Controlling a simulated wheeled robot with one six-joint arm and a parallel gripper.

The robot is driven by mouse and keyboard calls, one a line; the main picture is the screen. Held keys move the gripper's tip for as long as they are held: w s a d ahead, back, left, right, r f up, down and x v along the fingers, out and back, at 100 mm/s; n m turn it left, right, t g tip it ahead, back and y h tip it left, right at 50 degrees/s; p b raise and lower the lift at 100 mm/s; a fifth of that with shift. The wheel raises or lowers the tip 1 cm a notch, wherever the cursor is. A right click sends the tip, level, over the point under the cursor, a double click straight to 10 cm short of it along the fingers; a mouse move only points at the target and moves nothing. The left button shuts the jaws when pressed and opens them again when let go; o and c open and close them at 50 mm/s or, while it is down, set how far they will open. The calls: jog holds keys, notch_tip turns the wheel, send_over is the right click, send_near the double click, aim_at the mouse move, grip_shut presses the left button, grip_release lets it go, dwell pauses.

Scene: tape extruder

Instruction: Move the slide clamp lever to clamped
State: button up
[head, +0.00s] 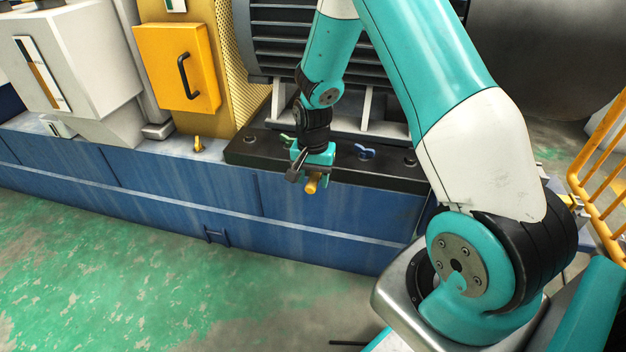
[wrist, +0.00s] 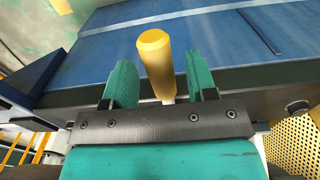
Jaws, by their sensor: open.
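The slide clamp lever shows as a yellow cylindrical grip on a pale shaft, in the wrist view (wrist: 155,58) and small in the head view (head: 313,184). It sticks out past the front edge of the black slide plate (head: 250,152). My gripper (head: 316,172) points down over the lever. In the wrist view my gripper (wrist: 161,78) has its two teal fingers apart, one on each side of the lever. Gaps show between the grip and both fingers. The lever's base is hidden behind my gripper.
A blue wing knob (head: 364,152) and a green wing knob (head: 286,139) stand on the black plate. A finned motor (head: 282,45) rises behind. A yellow box (head: 178,68) with a black handle is left. Open floor (head: 150,270) lies before the blue base (head: 150,192).

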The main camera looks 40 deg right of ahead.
grip_shut()
jog(key=shift+r, duration=0.1)
